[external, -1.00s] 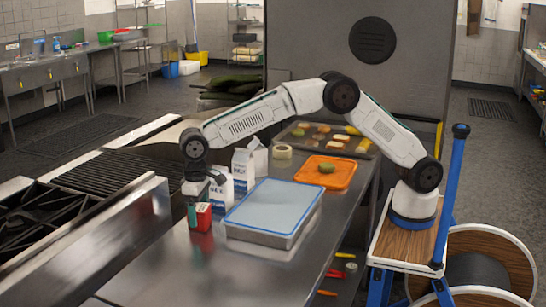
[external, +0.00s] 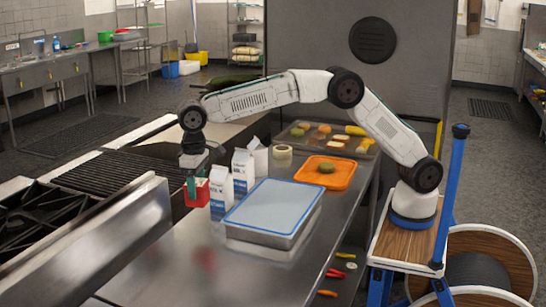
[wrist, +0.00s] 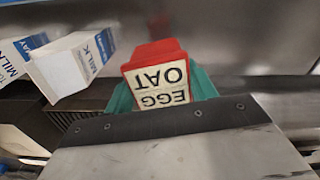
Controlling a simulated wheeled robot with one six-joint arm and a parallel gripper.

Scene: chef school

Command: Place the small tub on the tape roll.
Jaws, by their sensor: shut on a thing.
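The small tub (external: 198,194) is a red container held above the steel counter, to the left of the milk cartons. In the wrist view the small tub (wrist: 157,76) shows a white label reading "EGG OAT", upside down. My gripper (external: 193,187) points down and is shut on the tub. Its teal fingers (wrist: 160,88) lie on both sides of the tub in the wrist view. The tape roll (external: 283,152) is a cream ring lying on the counter behind the cartons, apart from the tub and to its right.
Milk cartons (external: 221,188) (external: 243,170) stand between the tub and the tape roll. A lidded metal pan (external: 273,207) is in front, with an orange tray (external: 325,172) and a food tray (external: 330,139) to the right. The front counter is clear.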

